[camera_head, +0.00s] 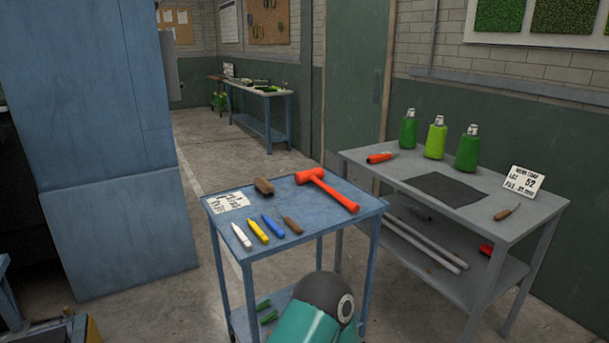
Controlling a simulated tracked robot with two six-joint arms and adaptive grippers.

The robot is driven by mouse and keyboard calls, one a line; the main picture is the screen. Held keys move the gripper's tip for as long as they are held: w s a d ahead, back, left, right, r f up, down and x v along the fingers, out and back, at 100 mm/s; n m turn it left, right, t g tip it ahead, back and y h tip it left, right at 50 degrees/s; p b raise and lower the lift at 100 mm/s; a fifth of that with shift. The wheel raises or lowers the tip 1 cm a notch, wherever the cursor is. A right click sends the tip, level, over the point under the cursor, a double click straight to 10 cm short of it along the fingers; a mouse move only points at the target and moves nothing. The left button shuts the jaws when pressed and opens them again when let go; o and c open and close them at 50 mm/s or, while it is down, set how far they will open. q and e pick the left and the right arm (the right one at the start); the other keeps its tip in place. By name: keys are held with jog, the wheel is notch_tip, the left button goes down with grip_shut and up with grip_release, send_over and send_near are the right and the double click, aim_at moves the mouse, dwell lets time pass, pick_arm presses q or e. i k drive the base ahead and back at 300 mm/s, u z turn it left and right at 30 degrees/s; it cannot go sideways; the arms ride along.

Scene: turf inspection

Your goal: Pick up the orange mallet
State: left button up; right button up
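The orange mallet (333,192) lies on the top of a blue cart (322,223), toward its back right. Its head is at the back left end and its handle runs toward the front right. Nothing touches it from above, and it shows whole. Neither of my grippers is in view. Only a teal and dark rounded part of my own arm shows at the bottom centre, in front of the cart.
The cart also holds a brown brush (264,187), a paper card (229,202) and several markers and tools, including a yellow one (258,231). A grey table (381,171) with green bottles stands right. A blue cabinet (125,240) stands left.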

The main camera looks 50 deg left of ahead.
aim_at(315, 175)
jog(key=u, duration=0.4)
jog(key=i, duration=1.1)
jog(key=u, duration=0.5)
jog(key=k, duration=0.9)
jog(key=u, duration=0.15)
jog(key=i, duration=0.95)
jog(key=z, duration=0.05)
